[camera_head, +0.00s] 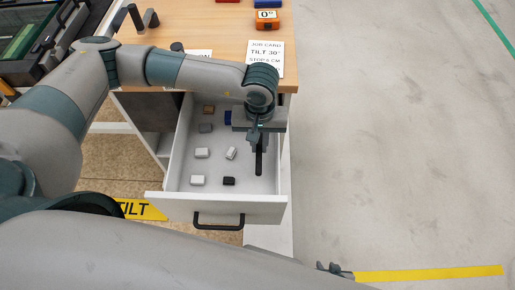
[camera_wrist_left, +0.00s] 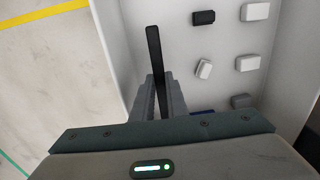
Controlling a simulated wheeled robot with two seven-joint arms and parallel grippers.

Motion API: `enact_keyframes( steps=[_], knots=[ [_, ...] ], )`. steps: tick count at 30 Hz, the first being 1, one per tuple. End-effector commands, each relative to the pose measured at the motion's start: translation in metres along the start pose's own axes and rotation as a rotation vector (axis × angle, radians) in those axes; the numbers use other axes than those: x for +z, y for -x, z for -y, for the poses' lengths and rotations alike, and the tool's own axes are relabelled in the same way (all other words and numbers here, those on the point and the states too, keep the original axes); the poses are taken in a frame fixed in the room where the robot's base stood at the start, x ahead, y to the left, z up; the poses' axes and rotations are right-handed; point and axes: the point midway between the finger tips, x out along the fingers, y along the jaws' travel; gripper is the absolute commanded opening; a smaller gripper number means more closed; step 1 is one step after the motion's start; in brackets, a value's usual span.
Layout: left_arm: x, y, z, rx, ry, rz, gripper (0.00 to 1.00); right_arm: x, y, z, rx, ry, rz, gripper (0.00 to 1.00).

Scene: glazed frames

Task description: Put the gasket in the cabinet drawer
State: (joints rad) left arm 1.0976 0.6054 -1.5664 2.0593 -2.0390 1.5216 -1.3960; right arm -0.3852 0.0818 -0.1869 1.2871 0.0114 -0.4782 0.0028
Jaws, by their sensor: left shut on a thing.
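The gasket is a thin black strip (camera_head: 259,163), also seen in the left wrist view (camera_wrist_left: 153,48). My left gripper (camera_head: 259,146) is shut on it and holds it over the right side of the open cabinet drawer (camera_head: 228,206). In the left wrist view my left gripper's fingers (camera_wrist_left: 160,98) pinch the strip, and its free end points away from the gripper. I cannot tell whether the strip touches the drawer floor. My right gripper (camera_head: 335,270) shows only as a small dark part at the bottom edge; its jaws cannot be made out.
Several small white, grey, brown and black blocks (camera_head: 202,153) lie in the drawer, with a blue one (camera_head: 228,117) near the gripper. The wooden tabletop (camera_head: 205,25) above holds a job card (camera_head: 265,58) and an orange angle display (camera_head: 267,18). Open floor (camera_head: 400,130) lies to the right.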

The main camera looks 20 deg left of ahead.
Motion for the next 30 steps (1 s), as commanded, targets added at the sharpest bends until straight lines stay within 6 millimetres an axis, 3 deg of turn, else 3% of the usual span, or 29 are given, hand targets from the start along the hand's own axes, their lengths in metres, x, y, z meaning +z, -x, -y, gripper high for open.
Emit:
enact_keyframes(
  steps=[12, 22, 30],
  knots=[
    [0.0, -0.006, 0.0, 0.0, 0.0, 0.001, 0.0, -0.002, 0.001, 0.001, -0.001, 0.0, -0.008, 0.31],
    [0.0, -0.039, 0.0, -0.001, 0.0, 0.001, 0.0, -0.006, 0.003, 0.005, -0.005, 0.002, -0.044, 0.31],
    [0.0, -0.042, 0.0, 0.001, -0.001, 0.0, 0.0, -0.011, 0.001, 0.008, -0.008, 0.003, -0.057, 0.31]
  ],
)
